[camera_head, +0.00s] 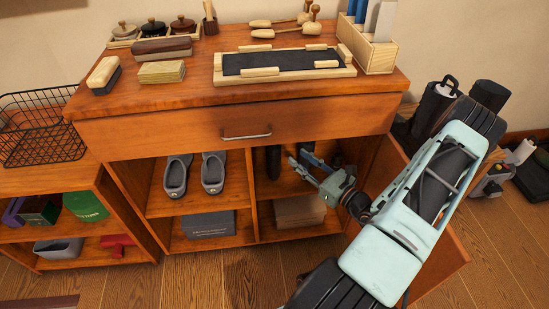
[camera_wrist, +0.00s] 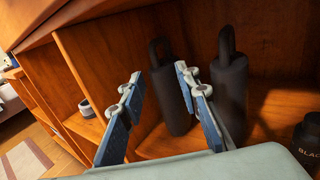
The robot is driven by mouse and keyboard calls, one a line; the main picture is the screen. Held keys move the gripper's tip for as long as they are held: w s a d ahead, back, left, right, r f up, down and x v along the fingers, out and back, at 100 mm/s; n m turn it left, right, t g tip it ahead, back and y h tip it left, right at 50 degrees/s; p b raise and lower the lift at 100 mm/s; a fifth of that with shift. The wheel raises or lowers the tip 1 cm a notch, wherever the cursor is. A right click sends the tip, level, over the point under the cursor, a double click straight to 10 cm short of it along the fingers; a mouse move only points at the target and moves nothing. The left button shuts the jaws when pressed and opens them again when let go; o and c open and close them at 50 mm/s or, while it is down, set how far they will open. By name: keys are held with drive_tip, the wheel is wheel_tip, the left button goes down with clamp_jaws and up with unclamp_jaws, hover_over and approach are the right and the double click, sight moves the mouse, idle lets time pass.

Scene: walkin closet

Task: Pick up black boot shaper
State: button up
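Two black boot shapers with loop handles stand upright in the cabinet's right compartment. In the wrist view, the left boot shaper (camera_wrist: 170,100) shows between my fingers, partly covered by the right finger, and the right boot shaper (camera_wrist: 232,85) stands beyond that finger. In the head view, one dark shaper (camera_head: 273,161) shows left of my fingers; the other is not clearly visible. My gripper (camera_head: 298,157) is open and empty at the upper right compartment. Its blue-padded fingers also show in the wrist view (camera_wrist: 156,82). Contact with a shaper cannot be told.
A black jar (camera_wrist: 307,142) stands at the right of the shelf. A divider (camera_head: 250,190) separates the compartment from the grey shoes (camera_head: 213,172) at left. The drawer front (camera_head: 190,128) lies above, and an open door (camera_head: 440,262) stands at right.

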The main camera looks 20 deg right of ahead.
sight(273, 152)
drive_tip(key=a+b+x, duration=0.1)
drive_tip(key=b+x, duration=0.1)
drive_tip(key=x, duration=0.7)
drive_tip(key=shift+r, duration=0.15)
drive_tip(key=shift+a, duration=0.1)
clamp_jaws()
